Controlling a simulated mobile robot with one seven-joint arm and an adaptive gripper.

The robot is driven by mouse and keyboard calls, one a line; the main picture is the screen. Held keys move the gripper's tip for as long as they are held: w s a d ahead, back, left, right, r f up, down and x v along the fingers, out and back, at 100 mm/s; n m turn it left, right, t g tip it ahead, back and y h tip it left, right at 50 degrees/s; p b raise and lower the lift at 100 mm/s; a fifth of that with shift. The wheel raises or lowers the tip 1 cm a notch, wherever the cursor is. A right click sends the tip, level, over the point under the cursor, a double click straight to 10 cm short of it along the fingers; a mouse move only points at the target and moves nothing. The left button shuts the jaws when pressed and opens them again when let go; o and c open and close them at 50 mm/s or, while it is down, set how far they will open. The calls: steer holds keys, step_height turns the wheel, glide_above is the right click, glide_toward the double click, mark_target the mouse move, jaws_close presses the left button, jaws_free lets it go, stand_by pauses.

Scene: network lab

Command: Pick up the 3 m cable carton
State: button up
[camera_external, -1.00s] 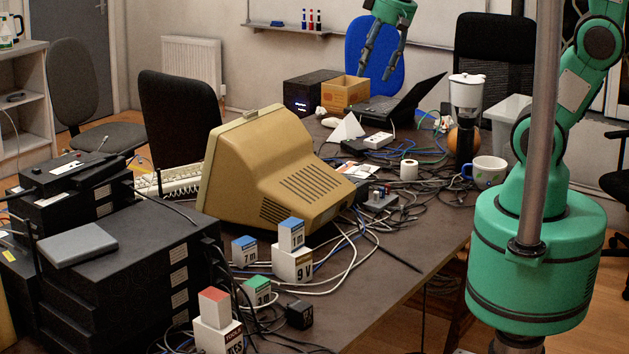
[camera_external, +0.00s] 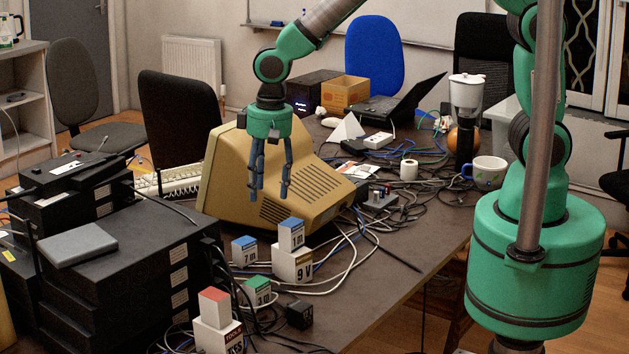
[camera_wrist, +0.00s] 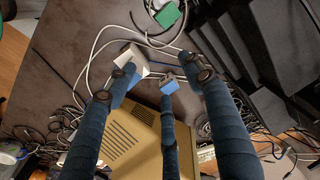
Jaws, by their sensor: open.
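Small white cartons with coloured tops stand on the table in the external view. One blue-topped carton (camera_external: 244,250) stands on the table and another blue-topped carton (camera_external: 291,233) sits on a white 9 V box (camera_external: 293,264). A green-topped carton (camera_external: 259,291) stands nearer the front. Their length labels are too small to tell surely which is 3 m. My gripper (camera_external: 270,197) is open and empty, pointing down above the blue-topped cartons. In the wrist view, the lone blue-topped carton (camera_wrist: 168,84) lies between my fingers; the green-topped one (camera_wrist: 168,14) is farther up.
A beige monitor (camera_external: 270,170) stands just behind my gripper. Black boxes (camera_external: 125,270) are stacked at left. A red-topped carton (camera_external: 214,308) sits on a white box at the front. A small black block (camera_external: 300,314) and loose cables lie around the cartons. The table's right front (camera_external: 385,290) is clear.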

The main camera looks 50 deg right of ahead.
glide_above(257, 281)
step_height(257, 281, down, 10)
steer(key=shift+w+a+g, duration=0.1)
steer(key=shift+a+g, duration=0.05)
steer(key=shift+g, duration=0.15)
steer(key=shift+f, duration=0.1)
steer(key=shift+f+b, duration=0.85)
steer(key=shift+f, duration=3.4)
steer(key=shift+f+b, duration=0.8)
steer(key=shift+f, duration=1.8)
steer(key=c, duration=1.2)
